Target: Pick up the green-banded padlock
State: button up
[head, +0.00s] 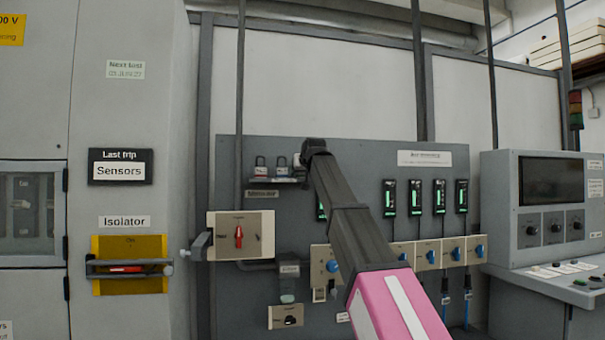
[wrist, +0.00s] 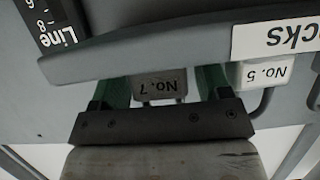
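A padlock marked No. 7 (wrist: 160,86) sits between the two green-sided fingers of my gripper (wrist: 160,88) in the wrist view, its label upside down. A small gap shows beside it, so the fingers look open around it. A pale padlock marked No. 5 (wrist: 262,74) is just outside the right finger. In the head view my gripper (head: 303,158) is at the right end of a small shelf (head: 275,180). Two padlocks, one on the left (head: 260,166) and one in the middle (head: 282,167), stand there. No green band can be made out on any padlock.
The grey shelf lip (wrist: 150,50) crosses the wrist view close to the fingers. A rotary switch box (head: 240,236) is below the shelf in the head view. Green-lit modules (head: 414,197) and a control console (head: 543,190) are to the right.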

jog(key=c, duration=0.8)
jog(key=shift+o, duration=0.2)
jog(key=shift+r, duration=0.15)
